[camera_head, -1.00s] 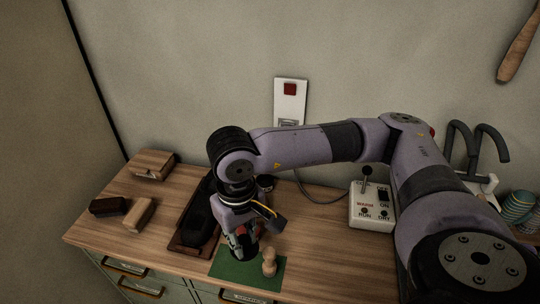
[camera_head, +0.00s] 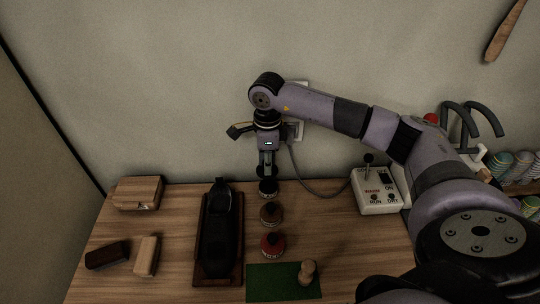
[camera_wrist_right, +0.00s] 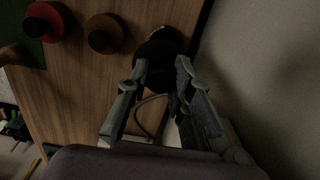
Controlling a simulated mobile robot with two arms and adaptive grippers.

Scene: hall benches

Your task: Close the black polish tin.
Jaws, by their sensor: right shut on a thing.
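The black polish tin (camera_head: 268,189) stands at the back of the bench, at the far end of a row of tins. My right gripper (camera_head: 267,172) points down directly over it, with its fingers shut on what looks like its dark lid. In the right wrist view my gripper's fingertips (camera_wrist_right: 163,70) are on either side of the dark top, and the black tin (camera_wrist_right: 158,46) shows just past them. Lid and tin merge in the dark, so I cannot tell whether the lid is seated or just above. My left gripper is not in view.
A brown tin (camera_head: 270,214) and a red tin (camera_head: 272,245) stand in front. A green mat (camera_head: 268,284) bears a wooden peg-like piece (camera_head: 307,273). A black shoe (camera_head: 216,230) on its board is left, a switch box (camera_head: 377,192) right. The wall is close behind.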

